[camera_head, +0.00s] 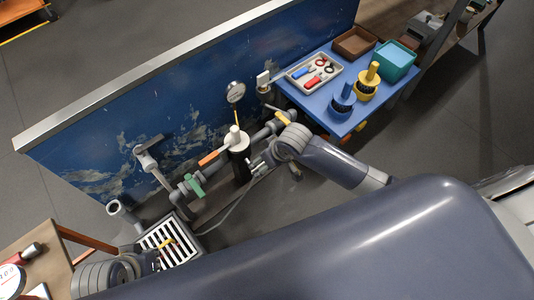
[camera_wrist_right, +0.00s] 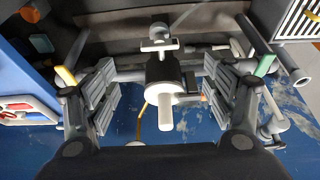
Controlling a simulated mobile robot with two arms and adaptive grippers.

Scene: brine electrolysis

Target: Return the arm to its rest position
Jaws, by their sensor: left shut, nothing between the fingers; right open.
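My left gripper (camera_head: 162,252) is at the lower left of the head view, above the edge of the slatted drain grate (camera_head: 181,236). It is shut with nothing in it; part of it is hidden by its own arm. My right gripper (camera_head: 262,160) is beside the black cylinder with a white top (camera_head: 238,148) on the pipe line. In the right wrist view, the open right gripper (camera_wrist_right: 165,88) has its fingers on either side of the picture, with the cylinder (camera_wrist_right: 164,78) showing between them. I cannot tell whether they touch it.
A grey pipe line with a green valve handle (camera_head: 195,186) and a gauge (camera_head: 235,92) runs along the blue panel (camera_head: 110,140). A blue table (camera_head: 310,103) at upper right holds a tray, bins and two pegged pots. A wooden table (camera_head: 40,245) is at lower left.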

